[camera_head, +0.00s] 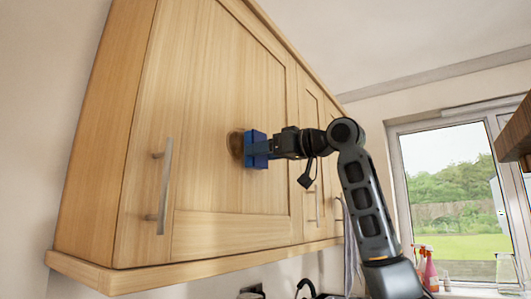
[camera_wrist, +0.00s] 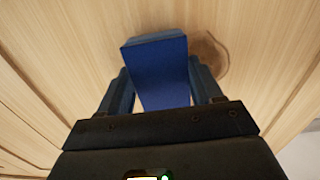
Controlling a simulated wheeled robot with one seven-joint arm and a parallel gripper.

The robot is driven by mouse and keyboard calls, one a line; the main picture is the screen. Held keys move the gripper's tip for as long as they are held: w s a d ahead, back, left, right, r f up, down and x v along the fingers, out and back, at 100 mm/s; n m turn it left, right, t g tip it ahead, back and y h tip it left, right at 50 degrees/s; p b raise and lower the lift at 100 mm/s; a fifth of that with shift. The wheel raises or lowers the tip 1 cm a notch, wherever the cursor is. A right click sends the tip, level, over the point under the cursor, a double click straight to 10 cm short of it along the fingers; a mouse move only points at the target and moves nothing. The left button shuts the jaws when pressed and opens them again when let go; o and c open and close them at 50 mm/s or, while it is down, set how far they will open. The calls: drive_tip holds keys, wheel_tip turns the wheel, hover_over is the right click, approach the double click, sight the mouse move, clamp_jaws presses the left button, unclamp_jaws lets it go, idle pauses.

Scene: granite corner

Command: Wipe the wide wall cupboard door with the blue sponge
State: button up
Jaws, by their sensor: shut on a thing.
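The wide wall cupboard door (camera_head: 205,120) is pale wood with a framed panel and a metal bar handle (camera_head: 165,185) at its left. A brown round mark (camera_head: 236,144) shows on its panel, and also in the wrist view (camera_wrist: 209,55). My gripper (camera_head: 268,148) is shut on the blue sponge (camera_head: 255,150). The sponge is at the door's panel, just right of the mark and partly over it in the head view. In the wrist view the sponge (camera_wrist: 160,72) sits between both fingers, its far end at the wood. I cannot tell if it touches.
Narrower cupboard doors (camera_head: 315,150) with handles continue to the right. A ledge (camera_head: 200,268) runs along the cupboard's bottom. A window (camera_head: 455,190) with bottles (camera_head: 428,270) on its sill stands at the right. A dark wood shelf or cupboard (camera_head: 515,135) juts in at the right edge.

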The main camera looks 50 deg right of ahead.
sight(254, 138)
drive_tip(key=shift+s+a, duration=0.15)
drive_tip(key=shift+a, duration=2.95)
drive_tip(key=shift+a+b, duration=0.3)
drive_tip(key=shift+a, duration=1.35)
drive_tip(key=shift+r+p, duration=1.2)
drive_tip(key=shift+r, duration=0.3)
drive_tip(key=shift+d+p, duration=0.45)
drive_tip(key=shift+d, duration=1.3)
drive_tip(key=shift+d+p, duration=0.55)
drive_tip(key=shift+d, duration=0.85)
drive_tip(key=d, duration=0.3)
drive_tip(key=shift+w+d, duration=0.2)
drive_tip(key=shift+d, duration=0.15)
drive_tip(key=shift+a, duration=0.1)
